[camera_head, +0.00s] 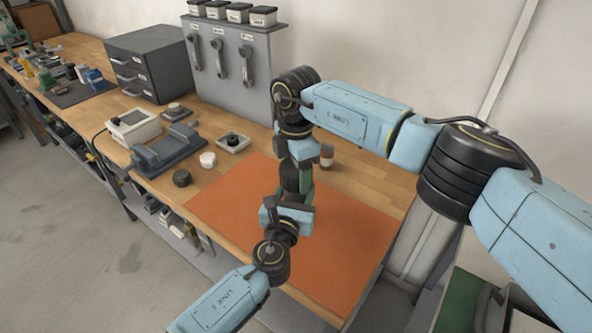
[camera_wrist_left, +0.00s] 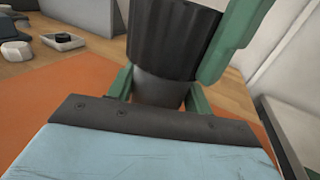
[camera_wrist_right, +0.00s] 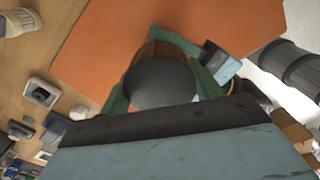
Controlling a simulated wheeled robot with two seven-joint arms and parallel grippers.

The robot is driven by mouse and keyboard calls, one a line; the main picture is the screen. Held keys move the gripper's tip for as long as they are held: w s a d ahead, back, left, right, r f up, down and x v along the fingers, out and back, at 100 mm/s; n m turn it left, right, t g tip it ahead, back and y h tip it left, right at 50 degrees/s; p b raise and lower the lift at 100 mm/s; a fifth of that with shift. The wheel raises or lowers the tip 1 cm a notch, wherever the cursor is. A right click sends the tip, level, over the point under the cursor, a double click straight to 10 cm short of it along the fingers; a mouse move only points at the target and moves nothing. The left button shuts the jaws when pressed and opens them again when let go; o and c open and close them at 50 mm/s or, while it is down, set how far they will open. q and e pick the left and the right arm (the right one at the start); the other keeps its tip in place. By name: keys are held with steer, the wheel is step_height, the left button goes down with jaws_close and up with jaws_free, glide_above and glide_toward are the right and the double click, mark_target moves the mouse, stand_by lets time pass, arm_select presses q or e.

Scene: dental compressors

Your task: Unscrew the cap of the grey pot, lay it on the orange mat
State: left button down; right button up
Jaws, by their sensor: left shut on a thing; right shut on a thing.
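The black ribbed cap (camera_wrist_left: 172,38) sits at the top of the grey pot (camera_wrist_left: 160,91) in the left wrist view; I cannot tell whether there is a gap between them. My left gripper (camera_head: 290,200) is shut on the pot's body, its green fingers on both sides. My right gripper (camera_head: 294,176) is shut on the cap from above. The right wrist view shows the cap's dark round top (camera_wrist_right: 160,82) between its green fingers. Both are held above the orange mat (camera_head: 232,200). The pot is mostly hidden in the head view.
A small brown-and-white jar (camera_head: 327,156) stands behind my right gripper. Left of the mat are a black disc (camera_head: 182,178), a white cap (camera_head: 208,159), a tray (camera_head: 233,150) with a black piece, and a grey device (camera_head: 165,153). The mat's left and front are clear.

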steer(key=n, duration=0.9)
steer(key=shift+n, duration=0.3)
steer(key=n, duration=0.5)
steer(key=shift+n, duration=0.3)
steer(key=n, duration=0.5)
steer(key=shift+r+n, duration=0.1)
steer(key=shift+n, duration=0.2)
steer(key=n, duration=0.5)
steer(key=shift+n, duration=0.3)
steer(key=n, duration=0.3)
steer(key=shift+n, duration=0.4)
arm_select(q)
steer(key=shift+f, duration=0.1)
arm_select(e)
steer(key=n, duration=0.5)
steer(key=shift+n, duration=0.3)
steer(key=n, duration=0.4)
steer(key=shift+r, duration=0.25)
